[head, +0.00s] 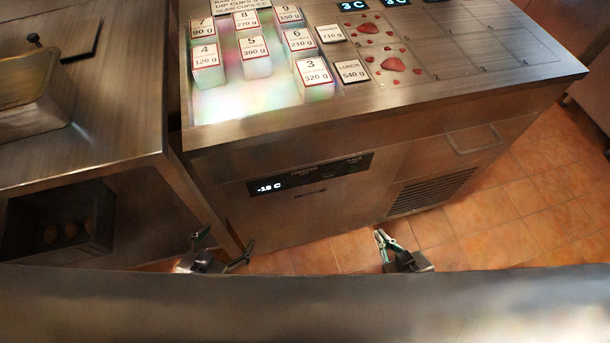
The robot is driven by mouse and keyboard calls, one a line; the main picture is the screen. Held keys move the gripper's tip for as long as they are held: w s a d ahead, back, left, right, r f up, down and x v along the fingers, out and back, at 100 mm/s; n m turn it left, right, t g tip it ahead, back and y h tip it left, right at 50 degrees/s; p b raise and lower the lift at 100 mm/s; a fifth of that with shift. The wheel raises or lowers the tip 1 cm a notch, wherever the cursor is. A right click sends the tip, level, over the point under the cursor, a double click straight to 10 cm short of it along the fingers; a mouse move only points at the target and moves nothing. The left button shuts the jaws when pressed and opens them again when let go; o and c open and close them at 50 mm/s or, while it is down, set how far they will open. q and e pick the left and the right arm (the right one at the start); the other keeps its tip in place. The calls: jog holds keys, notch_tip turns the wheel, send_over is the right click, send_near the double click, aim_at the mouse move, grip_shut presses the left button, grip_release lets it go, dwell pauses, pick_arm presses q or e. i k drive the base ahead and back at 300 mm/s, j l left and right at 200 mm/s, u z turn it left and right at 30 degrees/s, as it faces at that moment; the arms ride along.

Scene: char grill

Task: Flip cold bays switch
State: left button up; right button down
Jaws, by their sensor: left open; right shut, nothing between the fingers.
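A dark control panel (310,175) is on the front of the steel cabinet, below the counter edge. Its display (270,186) reads -18 C. Small labels sit along the panel's top, and I cannot clearly make out the switch or its position. My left gripper (226,242) is open and empty, low in front of the cabinet's left side, below and left of the panel. My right gripper (381,238) is shut and empty, below and right of the panel. Both appear apart from the panel.
The cabinet top (480,85) carries several numbered weight-labelled blocks and a marked section with red pieces. A vent grille (430,192) and a handle (474,138) are on its front right. A left counter (110,120) stands close by. Tiled floor (510,220) shows at right.

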aim_at(352, 170)
jog(key=k+j+z, duration=0.45)
jog(key=k+z, duration=0.25)
jog(key=i, duration=0.1)
